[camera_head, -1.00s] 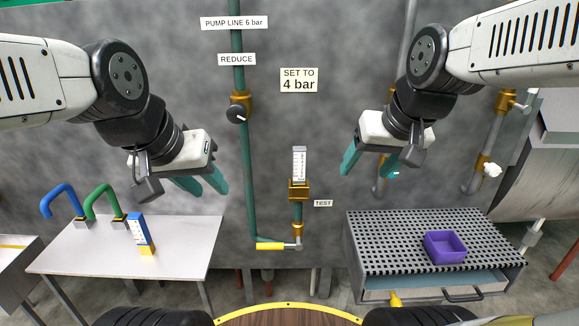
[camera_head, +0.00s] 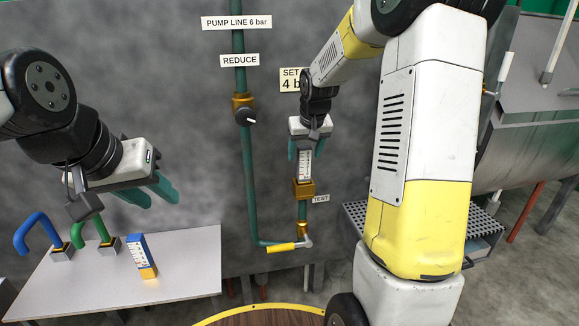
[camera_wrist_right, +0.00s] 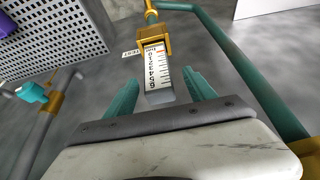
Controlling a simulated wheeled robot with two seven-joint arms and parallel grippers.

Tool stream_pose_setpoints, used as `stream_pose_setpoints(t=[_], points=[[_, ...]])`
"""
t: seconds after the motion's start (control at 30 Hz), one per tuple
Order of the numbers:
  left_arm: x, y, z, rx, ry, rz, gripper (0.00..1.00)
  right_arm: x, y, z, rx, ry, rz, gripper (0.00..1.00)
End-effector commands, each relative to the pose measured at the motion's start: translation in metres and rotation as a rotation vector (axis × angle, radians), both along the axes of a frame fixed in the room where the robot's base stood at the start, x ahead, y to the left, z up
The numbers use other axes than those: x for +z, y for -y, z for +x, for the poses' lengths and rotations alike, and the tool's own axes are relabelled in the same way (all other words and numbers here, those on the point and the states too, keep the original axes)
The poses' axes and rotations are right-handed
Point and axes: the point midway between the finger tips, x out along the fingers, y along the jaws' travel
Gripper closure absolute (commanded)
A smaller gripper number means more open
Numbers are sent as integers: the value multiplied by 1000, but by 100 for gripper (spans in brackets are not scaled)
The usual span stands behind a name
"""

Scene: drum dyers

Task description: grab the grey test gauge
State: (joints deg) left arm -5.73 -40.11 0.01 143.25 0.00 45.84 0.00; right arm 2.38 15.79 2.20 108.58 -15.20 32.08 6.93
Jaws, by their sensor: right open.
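The grey test gauge (camera_head: 305,166) stands upright in a brass fitting (camera_head: 303,189) on the test branch of the green pipe. It has a white scale face, which also shows in the right wrist view (camera_wrist_right: 158,72). My right gripper (camera_head: 306,152) is open at the gauge's upper part. In the wrist view its two teal fingers (camera_wrist_right: 162,95) lie on either side of the gauge, with gaps visible. My left gripper (camera_head: 152,192) is open and empty above the left table.
The left table (camera_head: 185,270) holds a blue and yellow gauge (camera_head: 141,255) and blue (camera_head: 38,232) and green (camera_head: 88,222) hooked pieces. A yellow valve handle (camera_head: 281,247) sits below the test gauge. A perforated bench (camera_head: 355,214) is partly hidden by my right arm.

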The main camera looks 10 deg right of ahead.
Motion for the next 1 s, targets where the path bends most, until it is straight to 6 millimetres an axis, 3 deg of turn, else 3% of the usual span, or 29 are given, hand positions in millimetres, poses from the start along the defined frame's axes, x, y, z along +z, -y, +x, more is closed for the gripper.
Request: stream_pose_setpoints(t=[0.47,0.77,1.0], points=[[0,0,0,0,0,0,64,-56,1,28,1,-3,0,36],[0,0,0,0,0,0,64,-61,2,31,0,-1,0,36],[0,0,0,0,0,0,64,-61,1,31,0,-1,0,80]])
